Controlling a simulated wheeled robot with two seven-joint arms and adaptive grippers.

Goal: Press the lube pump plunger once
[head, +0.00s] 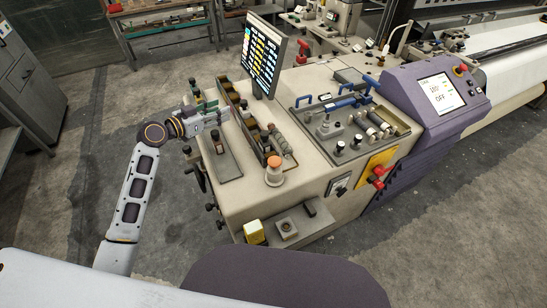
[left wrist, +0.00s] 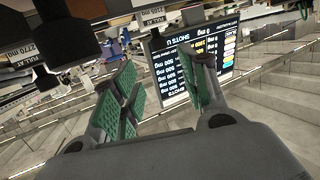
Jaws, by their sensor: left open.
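An orange-topped knob on a pale round base (head: 274,162), which looks like the lube pump plunger, stands upright near the front edge of the cream machine top. My left gripper (head: 222,116) is above the left side of that machine, up and left of the knob and apart from it. Its two green-padded fingers also show in the left wrist view (left wrist: 165,88), spread apart with nothing between them. The orange knob cannot be made out in the left wrist view. My right gripper is not in view.
A dark screen (head: 263,56) stands behind my left gripper. A long parts tray (head: 243,112) lies beside the gripper. Blue-handled tools and knobs fill a tray (head: 408,128) at right. A purple control panel (head: 438,92) stands further right. Grey floor is clear at left.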

